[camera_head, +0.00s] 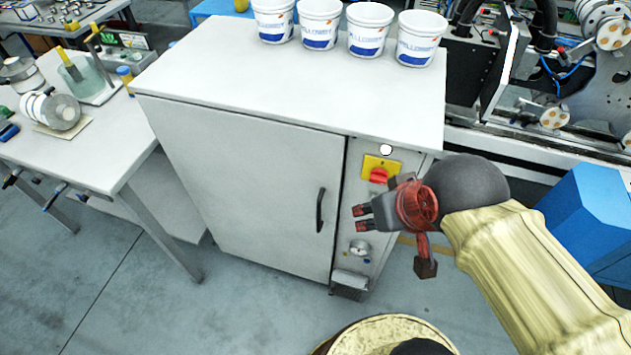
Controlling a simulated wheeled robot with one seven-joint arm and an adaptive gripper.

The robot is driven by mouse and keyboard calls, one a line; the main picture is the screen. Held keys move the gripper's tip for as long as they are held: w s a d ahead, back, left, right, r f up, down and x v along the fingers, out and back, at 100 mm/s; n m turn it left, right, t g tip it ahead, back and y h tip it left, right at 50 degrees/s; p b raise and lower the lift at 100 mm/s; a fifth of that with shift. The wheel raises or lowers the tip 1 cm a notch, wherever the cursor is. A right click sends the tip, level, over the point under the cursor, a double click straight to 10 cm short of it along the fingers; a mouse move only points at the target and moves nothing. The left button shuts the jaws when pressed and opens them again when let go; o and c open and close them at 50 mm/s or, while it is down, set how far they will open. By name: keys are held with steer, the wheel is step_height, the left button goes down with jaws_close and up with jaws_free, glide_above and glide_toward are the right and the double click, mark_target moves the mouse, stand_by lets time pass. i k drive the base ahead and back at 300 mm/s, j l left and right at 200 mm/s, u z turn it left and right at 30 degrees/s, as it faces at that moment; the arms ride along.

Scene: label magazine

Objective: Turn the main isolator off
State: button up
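The main isolator is a red rotary knob (378,175) on a yellow plate (369,163). It sits near the top of the narrow control panel at the right of the white cabinet's front. The knob's exact turn position is too small to tell. My gripper (392,243) is just below and to the right of the knob, in front of the panel. Its dark fingertips are spread apart, some pointing left and one hanging lower right. It looks open and empty. The gripper's near parts come close to the plate's lower right in the picture; I cannot tell whether they touch.
The white cabinet (235,180) has a dark door handle (320,210). A round gauge or dial (359,247) sits lower on the panel. Several white tubs (318,23) stand on top. A workbench (100,165) is at left, a blue box (590,215) at right.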

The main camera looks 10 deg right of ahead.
mark_target(380, 176)
steer(key=k+j+z, duration=0.2)
steer(key=k, duration=0.25)
steer(key=k+z, duration=0.2)
steer(key=k, duration=0.2)
